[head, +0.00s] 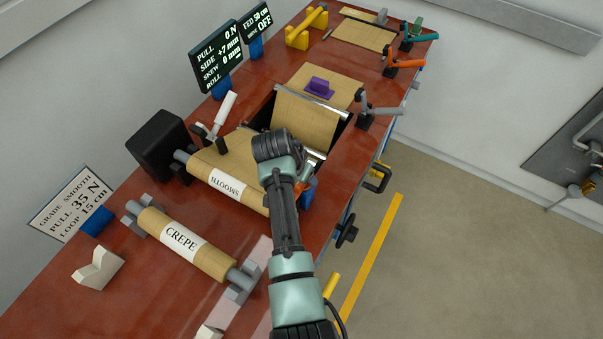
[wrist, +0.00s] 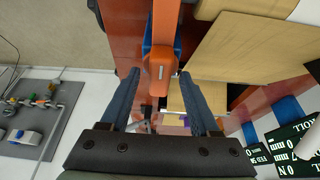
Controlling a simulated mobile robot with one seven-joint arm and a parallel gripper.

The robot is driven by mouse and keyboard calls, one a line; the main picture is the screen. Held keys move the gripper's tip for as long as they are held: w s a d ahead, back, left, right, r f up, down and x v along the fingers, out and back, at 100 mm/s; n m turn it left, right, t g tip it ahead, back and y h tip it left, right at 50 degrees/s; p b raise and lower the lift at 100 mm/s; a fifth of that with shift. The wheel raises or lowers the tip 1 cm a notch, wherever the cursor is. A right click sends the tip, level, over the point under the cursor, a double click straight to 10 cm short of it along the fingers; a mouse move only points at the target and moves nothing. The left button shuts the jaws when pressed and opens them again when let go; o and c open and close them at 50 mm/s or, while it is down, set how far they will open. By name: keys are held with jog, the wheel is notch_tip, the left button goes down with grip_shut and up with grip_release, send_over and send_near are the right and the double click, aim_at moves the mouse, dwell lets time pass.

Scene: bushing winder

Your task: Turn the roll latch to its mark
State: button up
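An orange latch (wrist: 161,66) on a blue mount (wrist: 147,40) sits at the end of the roll in the wrist view. A small pale line shows on its face; I cannot make out a separate target mark. My gripper (wrist: 160,76) is open, with one dark finger on each side of the latch; I cannot tell if either touches it. In the head view my arm hides most of the latch, and only a bit of orange (head: 304,186) shows beside my wrist. The roll labelled SMOOTH (head: 227,185) lies in its holder, partly behind my arm.
A roll labelled CREPE (head: 182,237) lies nearer on the red bench. Levers with grey (head: 380,111), orange (head: 405,63) and teal (head: 420,38) handles line the right edge. A display (head: 217,55) reads pull 0 N, side +7 mm. A sign (head: 72,205) reads GRADE SMOOTH, PULL 35 N.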

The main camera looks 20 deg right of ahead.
jog(key=shift+r, duration=0.1)
jog(key=b+v, duration=0.2)
jog(key=v, duration=1)
jog(key=shift+a+r, duration=0.15)
jog(key=shift+r, duration=0.15)
jog(key=shift+r, duration=0.1)
